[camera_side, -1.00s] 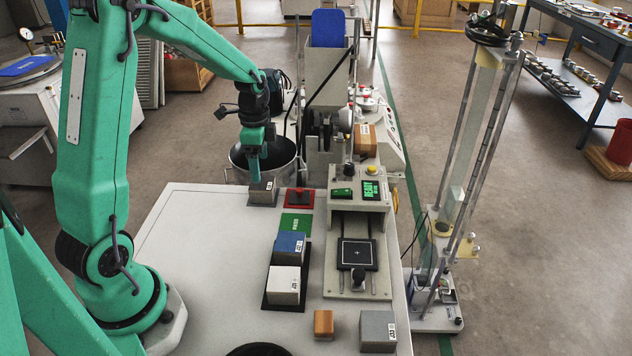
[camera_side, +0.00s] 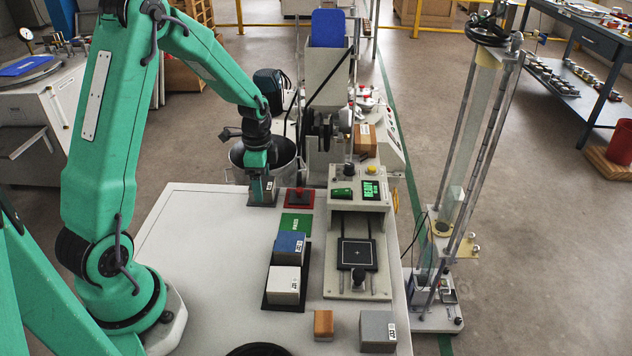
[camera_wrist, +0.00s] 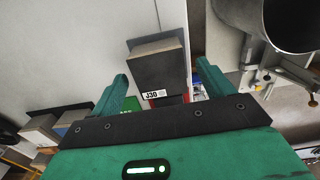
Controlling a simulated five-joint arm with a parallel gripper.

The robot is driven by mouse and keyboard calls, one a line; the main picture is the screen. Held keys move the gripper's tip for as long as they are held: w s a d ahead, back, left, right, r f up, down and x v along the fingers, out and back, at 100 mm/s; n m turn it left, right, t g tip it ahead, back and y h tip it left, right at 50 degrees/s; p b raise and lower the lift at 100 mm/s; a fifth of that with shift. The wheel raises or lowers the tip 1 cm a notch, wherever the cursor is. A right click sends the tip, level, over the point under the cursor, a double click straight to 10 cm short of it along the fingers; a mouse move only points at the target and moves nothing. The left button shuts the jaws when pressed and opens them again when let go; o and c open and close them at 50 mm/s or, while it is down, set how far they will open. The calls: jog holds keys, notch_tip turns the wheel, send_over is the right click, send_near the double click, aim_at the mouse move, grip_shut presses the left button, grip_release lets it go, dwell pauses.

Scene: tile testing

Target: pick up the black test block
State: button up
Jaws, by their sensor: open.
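The dark block labelled J30 (camera_wrist: 160,68), the closest match to a black test block, lies between my gripper's two green fingers in the wrist view. In the side view this block (camera_side: 270,194) sits at the table's far edge, partly hidden by my gripper (camera_side: 261,190). My gripper is open and low over the block. It also shows in the wrist view (camera_wrist: 161,76), one finger on each side of the block. I cannot tell whether either finger touches it.
Blue (camera_side: 289,246) and white (camera_side: 284,283) blocks sit nearer the camera. A metal bucket (camera_side: 238,158) stands behind the table edge. The table's left part is clear.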

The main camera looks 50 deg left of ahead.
aim_at(264, 184)
jog(key=shift+f, duration=0.85)
jog(key=c, duration=1.3)
jog(key=shift+r, duration=0.25)
jog(key=shift+r, duration=0.55)
jog(key=r, duration=0.3)
jog(key=shift+d, duration=0.4)
jog(key=d+r, duration=0.2)
jog(key=d, duration=0.1)
jog(key=s+d+r, duration=0.1)
jog(key=d+r, duration=0.1)
jog(key=d, duration=0.2)
jog(key=d+r, duration=0.2)
jog(key=d, duration=0.1)
jog(key=shift+s+d+r, duration=0.25)
jog(key=shift+s+d, duration=0.15)
